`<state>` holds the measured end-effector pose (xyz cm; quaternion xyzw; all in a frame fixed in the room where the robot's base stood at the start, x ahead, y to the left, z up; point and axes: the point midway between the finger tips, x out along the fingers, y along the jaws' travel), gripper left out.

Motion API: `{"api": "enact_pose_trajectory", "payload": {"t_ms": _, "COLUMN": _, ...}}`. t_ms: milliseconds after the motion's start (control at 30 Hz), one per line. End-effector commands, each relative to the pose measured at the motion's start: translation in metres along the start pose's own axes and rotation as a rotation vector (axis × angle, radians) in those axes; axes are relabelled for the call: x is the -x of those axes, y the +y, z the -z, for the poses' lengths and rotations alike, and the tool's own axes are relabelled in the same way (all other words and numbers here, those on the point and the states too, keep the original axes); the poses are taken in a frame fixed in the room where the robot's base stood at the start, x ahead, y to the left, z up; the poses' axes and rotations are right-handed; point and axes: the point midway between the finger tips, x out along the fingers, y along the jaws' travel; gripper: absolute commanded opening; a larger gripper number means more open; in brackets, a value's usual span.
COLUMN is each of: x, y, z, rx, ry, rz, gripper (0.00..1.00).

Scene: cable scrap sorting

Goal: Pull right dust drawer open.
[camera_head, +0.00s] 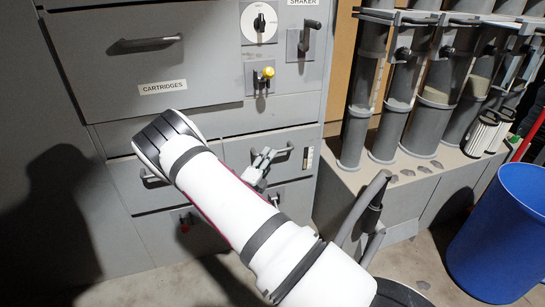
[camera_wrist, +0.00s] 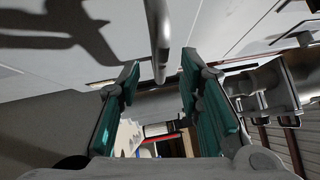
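The right dust drawer (camera_head: 236,150) is a grey front low on the cabinet, right of my forearm. It looks shut. Its bar handle (camera_head: 284,151) is partly hidden by my gripper (camera_head: 264,160), which is at the handle's left part. In the wrist view my gripper (camera_wrist: 160,70) is open, with teal-padded fingers apart. A grey handle bar (camera_wrist: 158,35) runs down from the top edge and ends in the gap between the fingertips. I see no finger clearly touching it.
A left drawer handle (camera_head: 152,178) shows beside my forearm. Above is the CARTRIDGES drawer (camera_head: 100,60), with a dial (camera_head: 259,22) and a yellow-knobbed valve (camera_head: 267,73). Clear tubes (camera_head: 400,90) stand on a ledge at right. A blue bin (camera_head: 500,240) stands on the floor.

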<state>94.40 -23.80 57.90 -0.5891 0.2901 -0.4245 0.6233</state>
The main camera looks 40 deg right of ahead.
Motion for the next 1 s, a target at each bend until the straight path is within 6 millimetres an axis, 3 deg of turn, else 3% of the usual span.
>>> {"api": "enact_pose_trajectory", "payload": {"t_ms": 100, "x": -0.019, "y": 0.002, "z": 0.001, "rx": -0.001, "ry": 0.002, "rz": 0.000, "gripper": 0.33}}
{"api": "enact_pose_trajectory", "payload": {"t_ms": 300, "x": -0.037, "y": 0.001, "z": 0.000, "rx": -0.001, "ry": 0.001, "rz": 0.000, "gripper": 0.33}}
{"api": "enact_pose_trajectory", "payload": {"t_ms": 633, "x": -0.040, "y": 0.000, "z": 0.000, "rx": 0.000, "ry": 0.000, "rz": -0.001, "gripper": 0.33}}
{"api": "enact_pose_trajectory", "payload": {"t_ms": 667, "x": -0.040, "y": 0.000, "z": 0.000, "rx": 0.000, "ry": 0.000, "rz": -0.001, "gripper": 0.31}}
{"api": "enact_pose_trajectory", "payload": {"t_ms": 800, "x": -0.040, "y": 0.000, "z": 0.000, "rx": 0.000, "ry": 0.000, "rz": -0.001, "gripper": 0.00}}
{"api": "enact_pose_trajectory", "payload": {"t_ms": 1000, "x": -0.040, "y": 0.000, "z": 0.000, "rx": -0.001, "ry": 0.000, "rz": -0.001, "gripper": 0.00}}
